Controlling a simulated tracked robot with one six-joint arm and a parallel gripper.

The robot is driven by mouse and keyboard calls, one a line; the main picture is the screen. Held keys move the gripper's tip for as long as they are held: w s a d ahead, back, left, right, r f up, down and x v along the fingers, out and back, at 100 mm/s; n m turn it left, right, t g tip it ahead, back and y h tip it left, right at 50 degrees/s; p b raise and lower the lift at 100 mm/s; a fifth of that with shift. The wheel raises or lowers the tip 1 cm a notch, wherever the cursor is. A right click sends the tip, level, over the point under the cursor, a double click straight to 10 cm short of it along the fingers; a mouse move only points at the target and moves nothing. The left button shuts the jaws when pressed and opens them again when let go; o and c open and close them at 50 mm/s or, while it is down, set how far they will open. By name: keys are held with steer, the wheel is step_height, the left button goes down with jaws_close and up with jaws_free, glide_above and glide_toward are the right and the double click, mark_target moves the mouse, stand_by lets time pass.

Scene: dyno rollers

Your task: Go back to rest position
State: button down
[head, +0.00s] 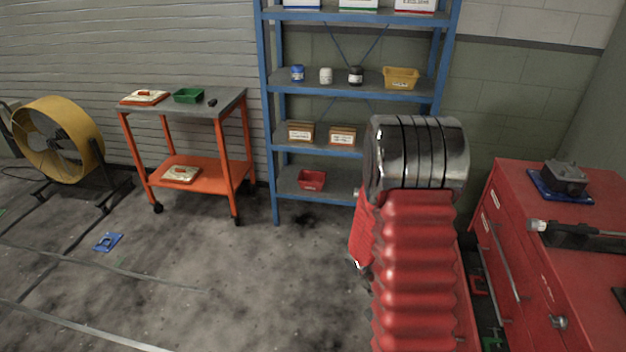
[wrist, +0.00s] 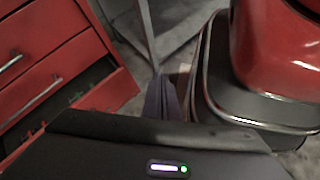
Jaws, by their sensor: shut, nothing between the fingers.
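My arm shows in the head view as a red ribbed sleeve with polished metal rings at its top, raised right of centre. My gripper is not visible in the head view. In the wrist view my gripper (wrist: 162,97) shows as dark fingers held together, with nothing seen between them. It hangs above the grey floor, between a red drawer cabinet on the left and my own red and black body on the right.
The red cabinet (head: 530,190) stands close on the right, with a dark device (head: 565,178) on top; one low drawer (wrist: 110,90) looks open. A blue shelf (head: 272,150), an orange cart (head: 215,172) and a yellow fan (head: 85,140) stand behind. The floor at left centre is mostly clear.

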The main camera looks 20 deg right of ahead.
steer(key=w+a+r+t+y, duration=0.1)
steer(key=w+a+r+t, duration=0.2)
steer(key=a+r+t, duration=0.2)
steer(key=w+a+r+t+y, duration=0.1)
steer(key=a+r+t, duration=0.4)
steer(key=a+r, duration=0.6)
steer(key=w+a+r+t+y, duration=0.1)
steer(key=w+a+r+t, duration=0.3)
steer(key=a+r, duration=0.4)
step_height(320, 180, up, 5)
steer(key=shift+w+f+t, duration=0.2)
steer(key=shift+w+t, duration=0.1)
steer(key=shift+t, duration=0.3)
steer(key=shift+m, duration=0.3)
